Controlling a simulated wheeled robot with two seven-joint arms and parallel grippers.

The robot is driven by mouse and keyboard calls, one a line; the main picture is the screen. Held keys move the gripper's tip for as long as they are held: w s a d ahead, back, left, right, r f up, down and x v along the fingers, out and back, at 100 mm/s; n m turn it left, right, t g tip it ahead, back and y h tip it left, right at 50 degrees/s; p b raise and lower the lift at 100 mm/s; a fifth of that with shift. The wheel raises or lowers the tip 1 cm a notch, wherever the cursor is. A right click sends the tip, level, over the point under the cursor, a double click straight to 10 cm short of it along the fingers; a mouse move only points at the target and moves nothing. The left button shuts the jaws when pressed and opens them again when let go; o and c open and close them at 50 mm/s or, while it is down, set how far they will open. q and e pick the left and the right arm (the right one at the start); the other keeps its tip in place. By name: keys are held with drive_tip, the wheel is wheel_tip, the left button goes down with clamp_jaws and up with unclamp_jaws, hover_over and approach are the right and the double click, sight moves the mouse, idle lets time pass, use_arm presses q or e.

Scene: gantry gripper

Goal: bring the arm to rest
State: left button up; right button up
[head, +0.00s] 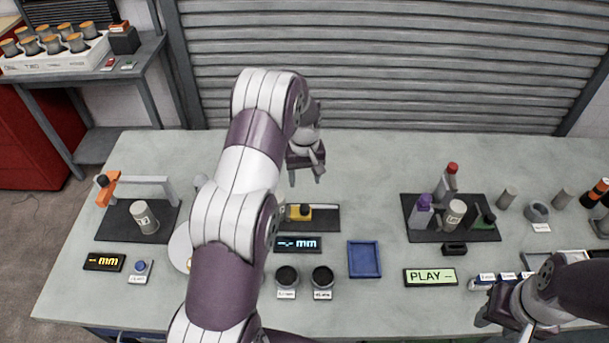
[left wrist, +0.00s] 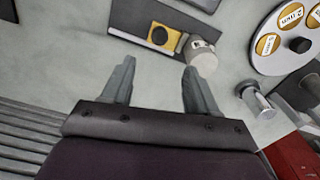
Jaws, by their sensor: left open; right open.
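My left gripper (head: 306,172) hangs over the back middle of the table, its arm reaching up from the bottom of the head view. In the left wrist view its two fingers (left wrist: 158,90) are apart with nothing between them. A grey cylinder (left wrist: 202,56) stands on the table beyond the right finger, beside a yellow block (left wrist: 160,37) on a dark plate; the yellow block also shows in the head view (head: 298,212).
A blue tray (head: 364,259), a mm display (head: 297,244) and two dark cups (head: 287,276) sit near the middle front. The back of the table is mostly clear.

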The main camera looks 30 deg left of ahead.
idle(0.3)
use_arm(q)
drive_tip(key=s+d+r+m, duration=0.3)
drive_tip(key=s+d+r, duration=0.2)
drive_tip(key=s, duration=0.6)
drive_tip(key=s+d+r+m+t, duration=0.1)
drive_tip(key=s+d+r+m, duration=0.3)
drive_tip(key=s, duration=0.8)
drive_tip(key=shift+d+r+m, duration=0.3)
drive_tip(key=shift+d+r, duration=0.65)
drive_tip(key=shift+d, duration=0.15)
drive_tip(key=shift+w, duration=0.1)
